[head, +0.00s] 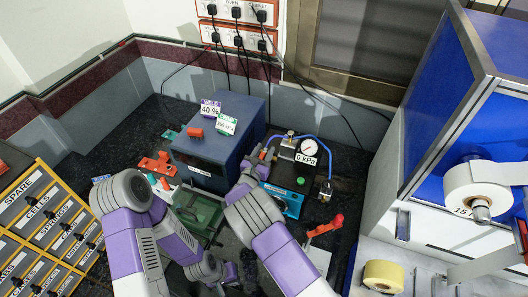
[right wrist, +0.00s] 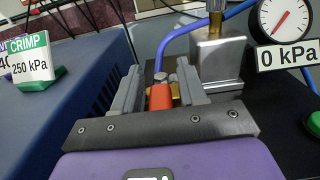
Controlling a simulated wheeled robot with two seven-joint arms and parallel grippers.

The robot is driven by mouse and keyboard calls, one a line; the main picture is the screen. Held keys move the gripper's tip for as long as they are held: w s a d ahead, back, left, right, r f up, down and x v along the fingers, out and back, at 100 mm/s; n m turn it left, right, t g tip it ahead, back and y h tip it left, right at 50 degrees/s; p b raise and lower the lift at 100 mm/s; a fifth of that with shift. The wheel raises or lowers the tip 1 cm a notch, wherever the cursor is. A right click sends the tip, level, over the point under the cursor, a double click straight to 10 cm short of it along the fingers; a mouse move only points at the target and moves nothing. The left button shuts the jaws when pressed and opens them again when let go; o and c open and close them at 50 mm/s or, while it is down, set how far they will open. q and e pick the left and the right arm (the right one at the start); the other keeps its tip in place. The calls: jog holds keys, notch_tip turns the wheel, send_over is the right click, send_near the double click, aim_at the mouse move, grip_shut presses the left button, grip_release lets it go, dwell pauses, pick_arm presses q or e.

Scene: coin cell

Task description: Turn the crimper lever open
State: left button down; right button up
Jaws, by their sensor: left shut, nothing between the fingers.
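The crimper is a black unit (head: 284,172) with a round gauge (head: 309,147) that also shows in the right wrist view (right wrist: 286,20). Its label reads 0 kPa. In the right wrist view an orange lever (right wrist: 160,97) stands between the two grey fingers of my right gripper (right wrist: 157,88). The fingers are apart, with a narrow gap visible beside the lever. My left gripper (head: 226,272) is low in the head view, shut and empty, away from the crimper.
A dark blue box (head: 212,155) with WELD and CRIMP cards stands left of the crimper. A blue hose (head: 322,145) and brass fitting rise behind my right gripper. A red-handled tool (head: 326,226) lies in front right.

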grip_shut()
